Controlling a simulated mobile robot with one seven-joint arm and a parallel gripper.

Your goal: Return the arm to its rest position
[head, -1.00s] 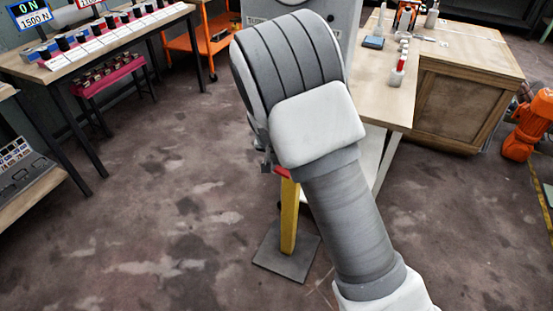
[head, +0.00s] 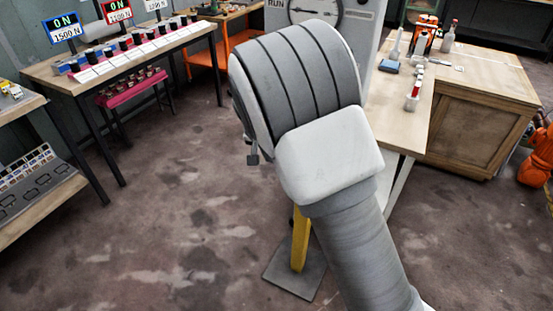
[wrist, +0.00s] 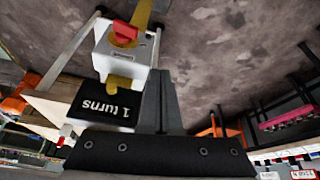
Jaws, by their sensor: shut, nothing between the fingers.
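My arm (head: 330,165) fills the middle of the head view and hides my gripper there. In the wrist view my gripper (wrist: 158,75) is dark grey, with its fingers together and nothing held between them. A white box with a red knob (wrist: 124,34) and a black "1 turns" display (wrist: 104,104) stands left of the fingers. I cannot tell how far the fingers are from the box.
A yellow post (head: 300,238) on a dark floor plate stands behind my arm. A machine with a "RUN" dial (head: 316,12) is behind. Benches stand left (head: 130,62) and right (head: 403,118). Floor at front left (head: 150,240) is clear.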

